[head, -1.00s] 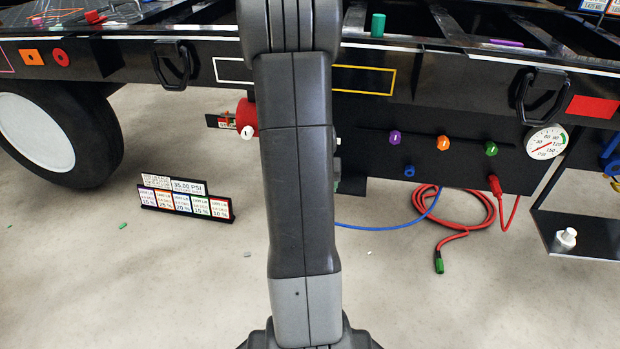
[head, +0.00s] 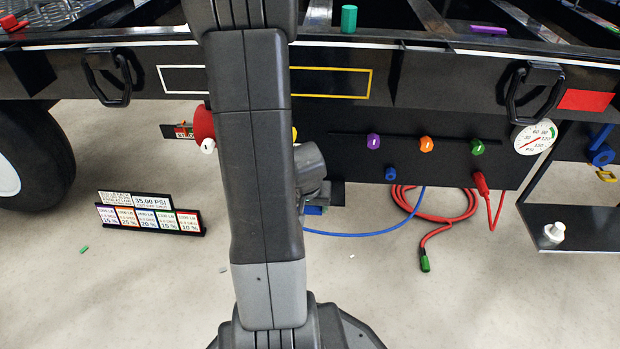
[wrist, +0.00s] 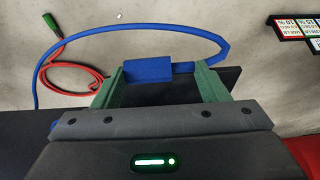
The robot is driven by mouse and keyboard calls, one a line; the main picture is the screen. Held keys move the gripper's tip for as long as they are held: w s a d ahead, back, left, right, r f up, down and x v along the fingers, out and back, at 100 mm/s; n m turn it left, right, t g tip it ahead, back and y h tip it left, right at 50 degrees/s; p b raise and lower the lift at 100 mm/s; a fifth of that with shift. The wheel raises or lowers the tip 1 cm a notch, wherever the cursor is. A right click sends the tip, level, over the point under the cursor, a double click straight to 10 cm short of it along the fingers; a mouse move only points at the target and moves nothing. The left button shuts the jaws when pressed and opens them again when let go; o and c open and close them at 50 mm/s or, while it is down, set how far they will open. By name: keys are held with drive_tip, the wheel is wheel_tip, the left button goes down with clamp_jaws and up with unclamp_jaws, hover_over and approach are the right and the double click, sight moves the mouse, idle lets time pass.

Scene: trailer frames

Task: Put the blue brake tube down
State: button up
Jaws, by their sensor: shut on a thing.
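The blue brake tube (head: 365,234) curves from a spot beside my arm to the right, up toward the black panel under the frame rail. In the wrist view the tube (wrist: 140,27) loops across the top, and its thick blue end (wrist: 148,68) lies between the green fingers of my gripper (wrist: 163,70). My gripper is shut on that end. A dark plate (wrist: 225,77) shows just below and behind the end; I cannot tell whether they touch. In the head view the blue end (head: 313,210) peeks out right of my arm, which hides most of the gripper.
A red coiled hose (head: 440,215) with a green tip hangs by the panel. Purple, orange and green knobs (head: 426,145) and a gauge (head: 534,137) are above. A label stand (head: 150,213) stands on the floor at left. The floor between is mostly clear.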

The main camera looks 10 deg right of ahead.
drive_tip(key=w+d, duration=0.1)
drive_tip(key=w, duration=0.2)
drive_tip(key=w+d, duration=0.1)
drive_tip(key=w, duration=0.3)
drive_tip(key=w+d, duration=0.1)
drive_tip(key=w, duration=0.2)
drive_tip(key=shift+w+p, duration=0.25)
drive_tip(key=shift+p, duration=0.15)
drive_tip(key=shift+s+b+x, duration=0.1)
drive_tip(key=shift+b+x, duration=0.4)
drive_tip(key=shift+x, duration=0.35)
drive_tip(key=shift+s+b+x, duration=0.15)
drive_tip(key=shift+b+x, duration=0.3)
drive_tip(key=shift+x, duration=0.45)
drive_tip(key=shift+a+f, duration=0.1)
drive_tip(key=shift+f, duration=0.15)
drive_tip(key=o, duration=1)
drive_tip(key=p+v, duration=0.4)
drive_tip(key=v, duration=0.8)
